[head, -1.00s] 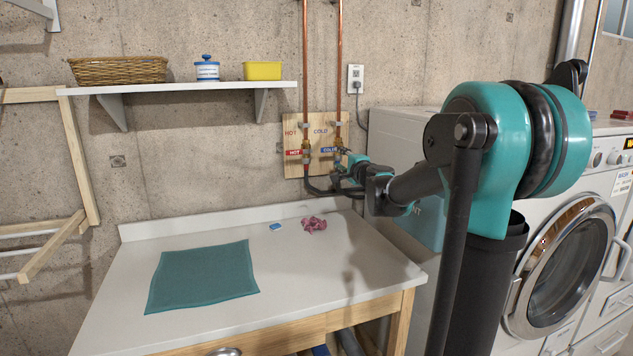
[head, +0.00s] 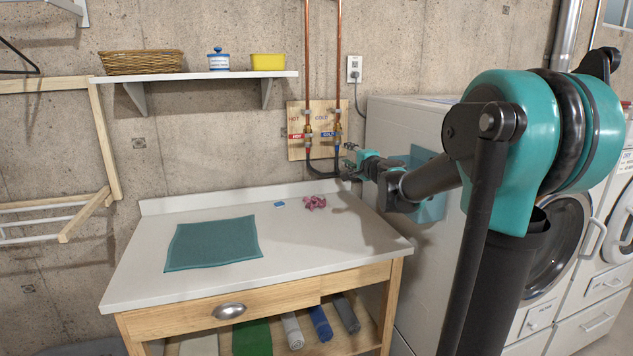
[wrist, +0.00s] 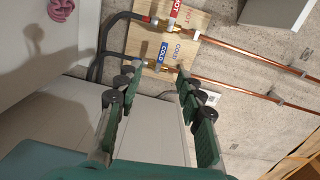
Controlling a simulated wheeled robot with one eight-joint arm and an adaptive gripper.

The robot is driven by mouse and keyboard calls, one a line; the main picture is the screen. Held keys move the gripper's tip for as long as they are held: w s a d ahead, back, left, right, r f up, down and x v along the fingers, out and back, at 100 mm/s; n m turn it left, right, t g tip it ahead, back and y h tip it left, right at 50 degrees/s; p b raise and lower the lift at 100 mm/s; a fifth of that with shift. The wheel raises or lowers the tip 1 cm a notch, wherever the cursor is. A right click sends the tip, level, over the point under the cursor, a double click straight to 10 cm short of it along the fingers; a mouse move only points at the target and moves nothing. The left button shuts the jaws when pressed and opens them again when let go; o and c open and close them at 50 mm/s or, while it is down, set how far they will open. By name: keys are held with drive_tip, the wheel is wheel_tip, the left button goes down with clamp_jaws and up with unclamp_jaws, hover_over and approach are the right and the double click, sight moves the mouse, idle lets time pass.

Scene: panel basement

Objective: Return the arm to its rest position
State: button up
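My gripper (head: 352,163) is held out in the air over the back right of the worktable, close to the valve board in the head picture. In the wrist view my gripper (wrist: 157,85) has its two fingers apart with nothing between them. The wooden board (head: 298,160) carries copper pipes and red HOT and blue COLD labels. In the wrist view the board (wrist: 190,22) lies beyond the fingertips, and the COLD valve (wrist: 160,65) shows between and beyond them. I cannot tell the exact gap to the valve. My arm is stretched forward from the right, its elbow bent.
The worktable (head: 130,285) holds a teal cloth (head: 213,243), a small blue item (head: 279,204) and a crumpled pink cloth (head: 314,202). White machines (head: 400,125) stand close on the right. A shelf (head: 200,76) and wooden rack (head: 108,150) are at left.

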drive_tip(key=s+a+f+n+g, duration=0.2)
drive_tip(key=s+f+n+g, duration=0.65)
drive_tip(key=s+f, duration=1.3)
drive_tip(key=s+d+f+n+g+h, duration=0.2)
drive_tip(key=s+d+f, duration=0.3)
drive_tip(key=s, duration=0.4)
drive_tip(key=s+d+f+n+g+h, duration=0.1)
drive_tip(key=s+d+f+h, duration=0.3)
drive_tip(key=s+f, duration=0.4)
drive_tip(key=shift+s+d+f+n+g, duration=0.2)
drive_tip(key=shift+s+d+n+g, duration=0.15)
drive_tip(key=shift+s+d+n, duration=0.45)
drive_tip(key=shift+w+d, duration=0.1)
